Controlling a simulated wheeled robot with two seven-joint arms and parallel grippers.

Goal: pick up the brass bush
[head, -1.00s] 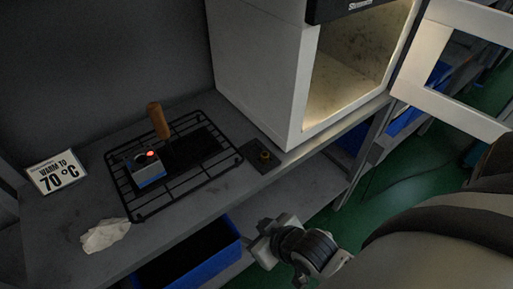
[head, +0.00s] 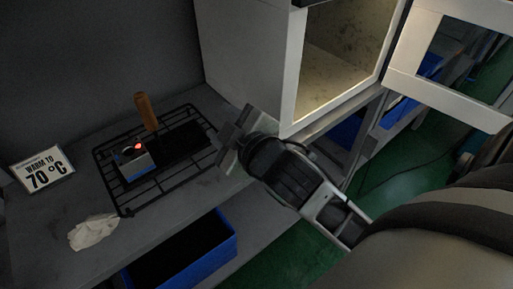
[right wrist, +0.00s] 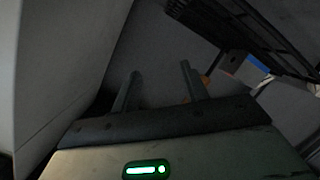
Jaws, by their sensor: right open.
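The brass bush is not visible in the head view now; my right gripper (head: 236,132) covers the place by the cabinet where it stood on a small dark plate. The right gripper is over the bench between the wire rack and the cabinet. In the right wrist view its two fingers (right wrist: 160,72) stand apart, with only grey surface between them. An orange-brown piece (right wrist: 205,79) shows partly behind the right-hand finger; I cannot tell whether it is the bush or the wooden handle. My left gripper is not in view.
A black wire rack (head: 125,205) holds a block with a red light (head: 137,165) and a wooden-handled tool (head: 146,112). A white cabinet (head: 245,60) stands open close to my gripper. A sign (head: 43,170), a crumpled cloth (head: 92,231) and a blue bin (head: 190,262) are leftward.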

